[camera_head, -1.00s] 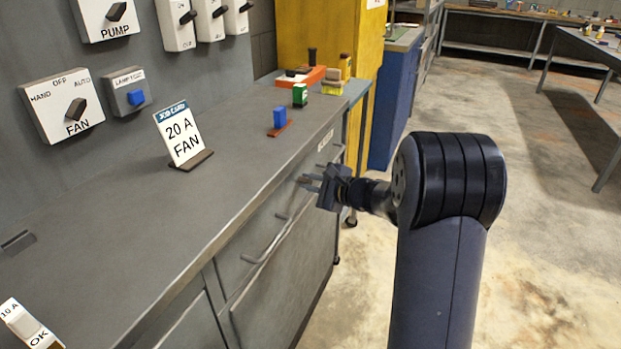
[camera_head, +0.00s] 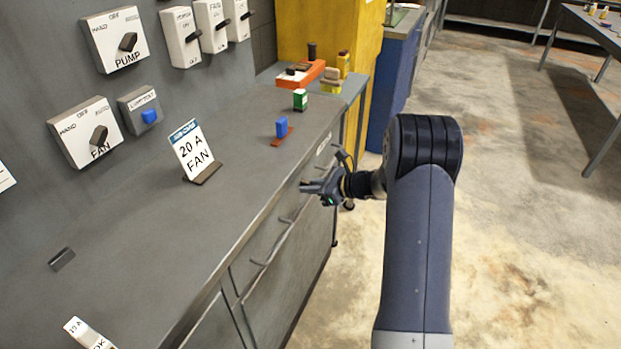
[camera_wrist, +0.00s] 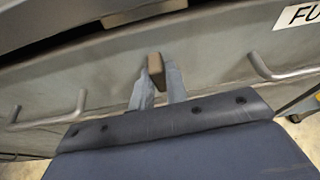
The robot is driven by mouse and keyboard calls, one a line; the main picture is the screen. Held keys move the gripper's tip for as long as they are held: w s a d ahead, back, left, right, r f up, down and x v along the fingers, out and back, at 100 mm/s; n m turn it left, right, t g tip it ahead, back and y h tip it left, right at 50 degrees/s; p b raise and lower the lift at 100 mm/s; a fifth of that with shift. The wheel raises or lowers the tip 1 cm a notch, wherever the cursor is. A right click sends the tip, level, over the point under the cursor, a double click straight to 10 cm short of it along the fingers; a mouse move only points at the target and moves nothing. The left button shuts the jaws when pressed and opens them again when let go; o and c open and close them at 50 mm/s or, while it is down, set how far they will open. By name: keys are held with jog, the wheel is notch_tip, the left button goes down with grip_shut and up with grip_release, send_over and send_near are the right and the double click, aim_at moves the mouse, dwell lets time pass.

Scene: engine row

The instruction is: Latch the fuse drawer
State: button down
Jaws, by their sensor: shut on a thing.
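The grey fuse drawer (camera_wrist: 215,60) is in the cabinet front under the worktop; in the wrist view its label is cut off at "FU". A small brown latch tab (camera_wrist: 155,66) stands out from the grey front between two bar handles. My gripper (camera_wrist: 157,82) is shut on this tab, its two fingers on either side. In the head view my gripper (camera_head: 308,187) is against the cabinet front just below the worktop edge, and it hides the tab. I cannot tell whether the drawer front is fully flush.
Bar handles stick out left (camera_wrist: 50,112) and right (camera_wrist: 283,70) of my gripper. The worktop (camera_head: 130,240) carries a "20 A FAN" sign (camera_head: 195,150), a blue block (camera_head: 282,127) and a green block (camera_head: 300,99). The concrete floor (camera_head: 510,250) to the right is open.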

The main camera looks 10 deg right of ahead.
jog(key=shift+m+p, duration=0.4)
jog(key=c, duration=1.4)
grip_release()
jog(key=v, duration=1)
jog(key=shift+d, duration=0.45)
jog(key=shift+a, duration=0.1)
